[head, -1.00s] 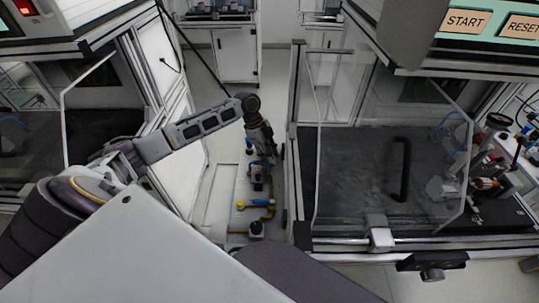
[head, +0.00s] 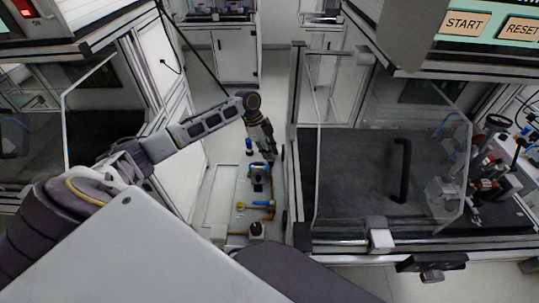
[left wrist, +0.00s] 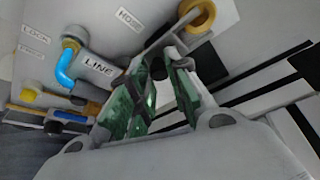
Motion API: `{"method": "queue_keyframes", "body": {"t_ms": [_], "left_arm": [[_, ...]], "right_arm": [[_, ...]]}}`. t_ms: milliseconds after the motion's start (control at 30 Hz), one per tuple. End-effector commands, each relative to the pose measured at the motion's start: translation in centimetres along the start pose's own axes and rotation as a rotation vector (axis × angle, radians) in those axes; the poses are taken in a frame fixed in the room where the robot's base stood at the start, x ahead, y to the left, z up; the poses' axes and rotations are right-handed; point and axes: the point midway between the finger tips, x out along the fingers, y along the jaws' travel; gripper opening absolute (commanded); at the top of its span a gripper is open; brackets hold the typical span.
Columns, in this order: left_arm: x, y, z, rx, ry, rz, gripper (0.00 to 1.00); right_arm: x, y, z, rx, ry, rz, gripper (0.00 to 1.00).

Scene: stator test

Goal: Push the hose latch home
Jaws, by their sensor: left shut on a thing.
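My left gripper (left wrist: 158,80), with green-tinted fingers, is in front of a grey panel (left wrist: 45,80) in the left wrist view. It is shut on a small piece near the HOSE label (left wrist: 128,18), which looks like the hose latch; the fingers hide most of it, and I cannot tell how far in it sits. A brass-yellow ring (left wrist: 197,17) is just beyond the fingertips. In the head view the left gripper (head: 269,151) hangs at the far end of the panel (head: 238,222). My right gripper is not in view.
A blue elbow pipe (left wrist: 68,68) by the LINE label and a yellow fitting (left wrist: 28,95) lie left of the fingers. In the head view, a glass-sided cabinet (head: 340,190) stands close on the right and a white cabinet (head: 178,100) on the left, leaving a narrow aisle.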

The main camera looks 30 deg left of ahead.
Motion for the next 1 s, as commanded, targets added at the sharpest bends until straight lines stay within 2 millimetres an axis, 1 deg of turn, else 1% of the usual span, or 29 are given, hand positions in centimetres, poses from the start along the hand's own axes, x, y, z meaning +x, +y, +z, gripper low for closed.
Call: {"method": "queue_keyframes", "body": {"t_ms": [33, 167, 500, 533, 600, 1000], "left_arm": [[-0.15, -0.41, 0.1, -0.001, 0.001, -0.001, 0.0], [-0.24, -0.98, 0.37, 0.0, 0.001, 0.0, 0.0], [-0.31, -1.17, 0.53, 0.0, -0.001, -0.001, 0.0], [-0.31, -1.18, 0.53, 0.0, -0.001, -0.002, 0.2], [-0.31, -1.18, 0.53, 0.0, -0.001, -0.002, 0.28], [-0.42, -1.11, 0.5, 0.001, 0.0, 0.0, 0.28]], "right_arm": [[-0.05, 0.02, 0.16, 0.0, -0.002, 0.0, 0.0], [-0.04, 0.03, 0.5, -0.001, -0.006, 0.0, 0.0], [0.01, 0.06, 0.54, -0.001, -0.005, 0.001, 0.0], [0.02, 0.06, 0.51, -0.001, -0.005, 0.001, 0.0], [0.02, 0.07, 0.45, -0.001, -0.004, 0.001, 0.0], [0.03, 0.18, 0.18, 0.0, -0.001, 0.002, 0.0]]}}
